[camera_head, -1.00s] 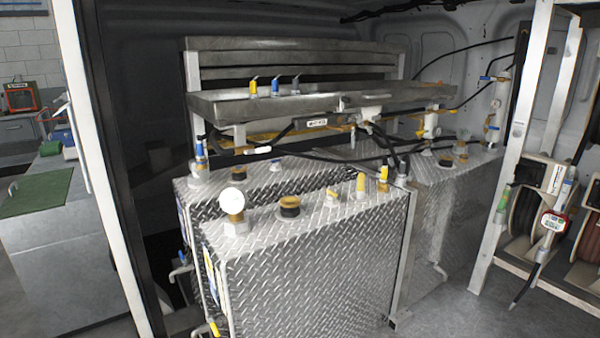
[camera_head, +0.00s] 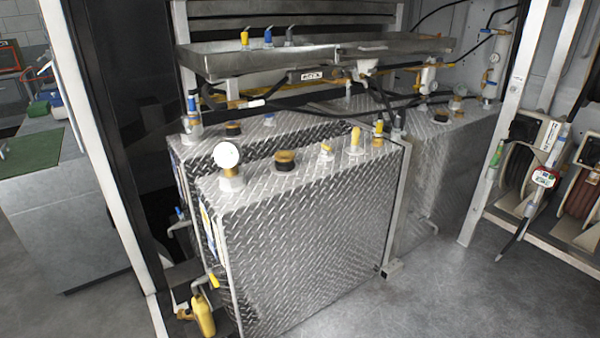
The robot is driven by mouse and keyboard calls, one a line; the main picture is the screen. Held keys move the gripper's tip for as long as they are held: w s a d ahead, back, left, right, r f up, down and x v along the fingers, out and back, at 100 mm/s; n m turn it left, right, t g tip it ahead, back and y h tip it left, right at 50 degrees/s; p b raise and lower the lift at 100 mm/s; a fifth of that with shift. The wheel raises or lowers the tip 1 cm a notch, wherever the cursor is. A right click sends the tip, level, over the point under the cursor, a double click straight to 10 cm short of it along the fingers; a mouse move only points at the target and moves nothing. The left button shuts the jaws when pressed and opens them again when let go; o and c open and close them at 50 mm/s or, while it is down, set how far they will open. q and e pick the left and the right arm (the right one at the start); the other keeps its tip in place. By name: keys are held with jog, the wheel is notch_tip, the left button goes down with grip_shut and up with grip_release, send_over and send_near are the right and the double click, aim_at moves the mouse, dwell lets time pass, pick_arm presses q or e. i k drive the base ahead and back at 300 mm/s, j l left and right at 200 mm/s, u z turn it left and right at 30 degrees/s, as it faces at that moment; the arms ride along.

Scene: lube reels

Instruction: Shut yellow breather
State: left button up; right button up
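Several yellow fittings stand on top of the front diamond-plate tank (camera_head: 300,240). They are a small fitting with a yellow top (camera_head: 326,150), a yellow cylindrical fitting (camera_head: 355,139) and a taller yellow fitting (camera_head: 378,133) near the right edge. I cannot tell from this distance which is the breather, or whether it is open or shut. A yellow-handled spigot (camera_head: 245,39) rises from the metal tray above. Neither of my grippers is in view.
A white gauge (camera_head: 227,155) and a dark-brown cap (camera_head: 285,160) are also on the front tank. A yellow bottle (camera_head: 203,317) sits by its lower left corner. Hose reels (camera_head: 525,165) stand at right. The floor (camera_head: 440,285) at front right is clear.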

aim_at(326, 149)
jog(key=i+l+u, duration=0.1)
jog(key=l, duration=0.25)
jog(key=i+l, duration=0.3)
jog(key=i+l+u, duration=0.15)
jog(key=l, duration=0.35)
jog(key=i+l, duration=0.2)
jog(key=l, duration=0.2)
jog(key=i+l+u, duration=0.15)
jog(key=l, duration=0.25)
jog(key=i+l, duration=0.15)
jog(key=l, duration=0.3)
jog(key=i+l+u, duration=0.15)
jog(key=l, duration=0.25)
jog(key=i+l, duration=0.15)
jog(key=l, duration=0.3)
jog(key=u, duration=0.05)
